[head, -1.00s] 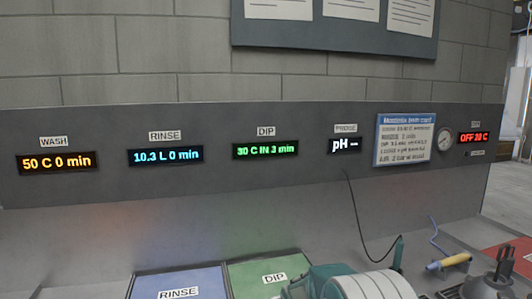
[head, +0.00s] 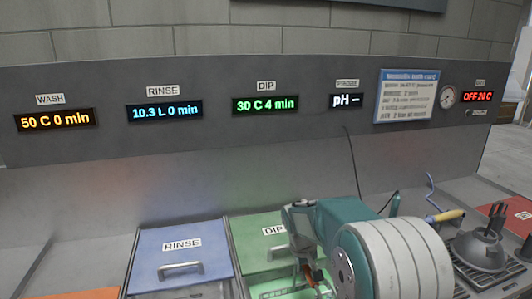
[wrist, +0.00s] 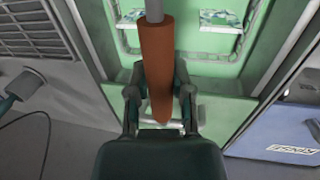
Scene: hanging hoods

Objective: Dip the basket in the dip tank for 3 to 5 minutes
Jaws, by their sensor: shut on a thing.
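My gripper (wrist: 158,95) is shut on an orange handle (wrist: 155,60) in the wrist view; a grey rod runs from its upper end. Beyond it is the green dip tank (wrist: 215,88), with the basket's wire frame (wrist: 122,42) and green-and-white pieces (wrist: 218,18) near the top. How deep the basket sits I cannot tell. In the head view, the dip tank (head: 245,262) carries a DIP label and is partly hidden by my arm. Part of the orange handle (head: 309,272) shows beside my arm. The dip display (head: 265,104) reads 30 C 4 min.
The blue rinse lid (head: 180,262) lies left of the dip tank. The wash display (head: 55,119), rinse display (head: 165,111) and pH display (head: 346,101) are on the back panel. A cable (head: 355,165) hangs behind my arm.

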